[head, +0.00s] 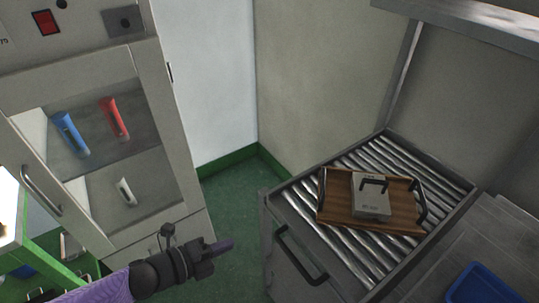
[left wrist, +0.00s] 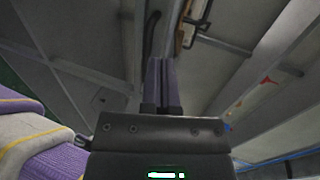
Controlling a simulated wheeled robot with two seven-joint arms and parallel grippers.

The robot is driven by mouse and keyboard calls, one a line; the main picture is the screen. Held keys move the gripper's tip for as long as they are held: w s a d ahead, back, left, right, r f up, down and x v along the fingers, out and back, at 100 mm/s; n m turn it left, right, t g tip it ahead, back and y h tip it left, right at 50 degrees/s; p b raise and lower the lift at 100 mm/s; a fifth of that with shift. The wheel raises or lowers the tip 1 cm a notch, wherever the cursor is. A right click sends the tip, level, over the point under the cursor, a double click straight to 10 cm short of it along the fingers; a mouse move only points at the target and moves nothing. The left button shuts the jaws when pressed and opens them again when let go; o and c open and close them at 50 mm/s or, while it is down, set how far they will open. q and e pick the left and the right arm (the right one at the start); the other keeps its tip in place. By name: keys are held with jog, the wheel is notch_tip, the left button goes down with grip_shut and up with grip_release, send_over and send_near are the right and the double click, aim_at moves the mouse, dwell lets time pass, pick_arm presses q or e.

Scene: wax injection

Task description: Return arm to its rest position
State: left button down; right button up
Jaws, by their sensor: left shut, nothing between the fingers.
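My left gripper (head: 222,246) reaches in from the bottom left in the head view and hangs over the green floor, between the cabinet and the roller conveyor. Its fingers are shut with nothing between them, and they also show together in the left wrist view (left wrist: 159,82). It touches nothing that I can see. My right arm and gripper are not in view.
A grey cabinet (head: 138,257) with a glass door stands at left, with blue, red and white tools inside. At right, a wooden tray (head: 337,211) bearing a grey metal block (head: 370,203) sits on the roller conveyor (head: 352,252). A blue bin (head: 482,285) is at bottom right.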

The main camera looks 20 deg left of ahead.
pick_arm(q)
jog(key=s+a+f+n+g+y, duration=0.25)
jog(key=s+f+n+y, duration=0.2)
jog(key=f+n, duration=0.35)
jog(key=s+a+f+n+g+y, duration=0.1)
jog(key=s+a+f+n+y, duration=0.3)
jog(key=f, duration=0.6)
jog(key=s+d+f+n+g, duration=0.2)
jog(key=s+f+n, duration=0.1)
jog(key=s, duration=0.4)
jog(key=s+d+f+n+g, duration=0.3)
jog(key=s+n, duration=0.1)
jog(key=s, duration=0.3)
jog(key=s+d+f+n+g+b, duration=0.1)
jog(key=s+d+f+n+g, duration=0.1)
jog(key=s, duration=0.5)
jog(key=shift+d+f+n, duration=0.4)
jog(key=shift+f+n, duration=0.3)
jog(key=shift+n, duration=0.1)
jog(key=shift+g, duration=0.25)
